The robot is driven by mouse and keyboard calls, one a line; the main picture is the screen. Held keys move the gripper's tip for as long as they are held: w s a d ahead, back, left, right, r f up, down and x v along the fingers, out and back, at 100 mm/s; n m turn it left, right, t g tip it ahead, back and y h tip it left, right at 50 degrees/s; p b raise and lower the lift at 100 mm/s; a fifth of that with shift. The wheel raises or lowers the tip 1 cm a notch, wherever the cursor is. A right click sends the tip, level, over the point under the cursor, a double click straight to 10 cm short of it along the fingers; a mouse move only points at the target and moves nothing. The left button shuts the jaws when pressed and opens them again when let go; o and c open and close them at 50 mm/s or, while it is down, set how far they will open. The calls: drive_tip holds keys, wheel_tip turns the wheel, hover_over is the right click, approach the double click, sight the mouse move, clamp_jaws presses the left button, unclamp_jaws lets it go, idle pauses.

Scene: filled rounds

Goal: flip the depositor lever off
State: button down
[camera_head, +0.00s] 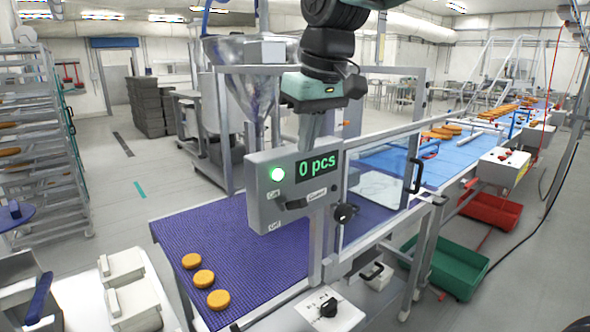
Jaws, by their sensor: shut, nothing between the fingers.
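A grey control box (262,202) stands above the purple belt. Two more small labels, one above the other, are at the left of the box front. My gripper (305,147) points down at the top of the box, above the lever and apart from it. Its fingers are together and empty.
A purple belt (215,250) with several orange rounds (204,278) runs below the box. A blue belt (430,160) runs behind. Green crate (460,262) at right.

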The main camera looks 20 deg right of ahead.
sight(294, 204)
idle(0.3)
drive_tip(key=p+x, duration=0.2)
drive_tip(key=x, duration=0.8)
drive_tip(key=shift+p, duration=0.4)
drive_tip(key=shift+w+f+b, duration=0.1)
drive_tip(key=shift+f+b, duration=0.05)
drive_tip(key=shift+b, duration=0.2)
